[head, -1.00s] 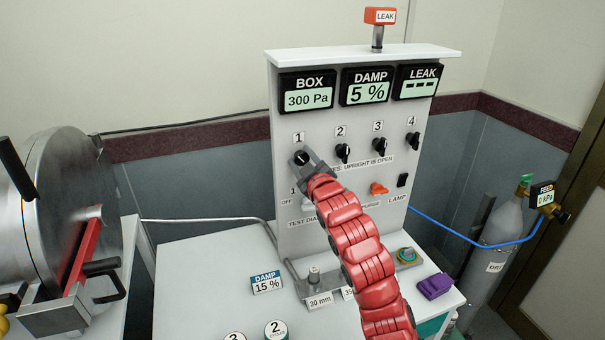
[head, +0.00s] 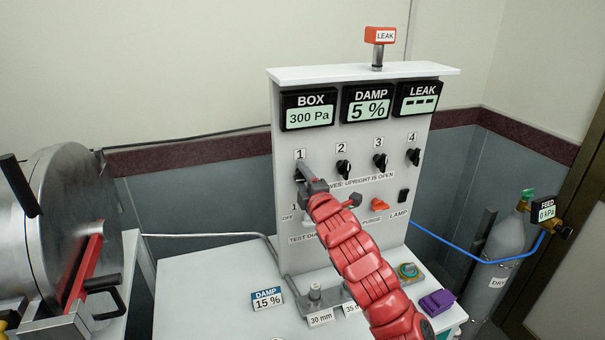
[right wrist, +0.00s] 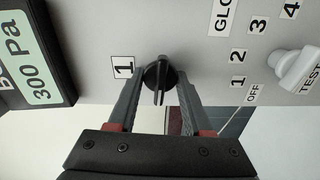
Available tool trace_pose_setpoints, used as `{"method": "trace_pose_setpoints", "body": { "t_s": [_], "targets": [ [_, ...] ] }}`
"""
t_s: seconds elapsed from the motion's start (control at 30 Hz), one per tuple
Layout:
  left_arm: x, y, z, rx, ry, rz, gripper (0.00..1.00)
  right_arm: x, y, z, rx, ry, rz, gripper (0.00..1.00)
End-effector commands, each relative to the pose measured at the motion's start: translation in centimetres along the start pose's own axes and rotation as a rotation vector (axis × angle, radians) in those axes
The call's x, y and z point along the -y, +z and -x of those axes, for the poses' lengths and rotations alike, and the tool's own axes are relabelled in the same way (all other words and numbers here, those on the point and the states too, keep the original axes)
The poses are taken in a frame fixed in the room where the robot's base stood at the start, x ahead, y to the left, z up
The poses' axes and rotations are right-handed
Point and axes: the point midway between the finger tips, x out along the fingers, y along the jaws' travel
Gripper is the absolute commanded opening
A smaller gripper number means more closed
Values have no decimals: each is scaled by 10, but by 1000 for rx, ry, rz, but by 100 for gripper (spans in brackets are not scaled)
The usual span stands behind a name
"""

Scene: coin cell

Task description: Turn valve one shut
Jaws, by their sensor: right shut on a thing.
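Valve one is a black knob (right wrist: 159,76) beside the label "1" (right wrist: 123,67) in the right wrist view. It sits between the two grey fingers of my right gripper (right wrist: 161,92), which is shut on it. In that view the knob's ridge lies across the label's upright direction. In the head view my right gripper (head: 304,172) is at the panel just below label "1" (head: 299,154) and hides most of the knob. My left gripper is not in view.
The white panel (head: 345,220) carries black knobs two (head: 344,169), three (head: 380,161) and four (head: 414,157) to the right. Its displays read BOX 300 Pa (head: 308,116), DAMP 5 % (head: 366,110) and LEAK dashes (head: 417,98). A steel chamber (head: 60,215) stands left.

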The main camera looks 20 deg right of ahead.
Motion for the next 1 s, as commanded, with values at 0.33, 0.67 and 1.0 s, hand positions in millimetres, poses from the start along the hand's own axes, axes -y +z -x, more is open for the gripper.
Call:
{"method": "trace_pose_setpoints", "body": {
  "t_s": [0.33,0.67,1.0],
  "targets": [
    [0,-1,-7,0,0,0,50,1,0,0,-1,-1,84,0],
    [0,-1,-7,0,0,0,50,1,0,0,-1,0,90,0],
    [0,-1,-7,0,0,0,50,1,0,0,-1,0,89,80]
  ]
}}
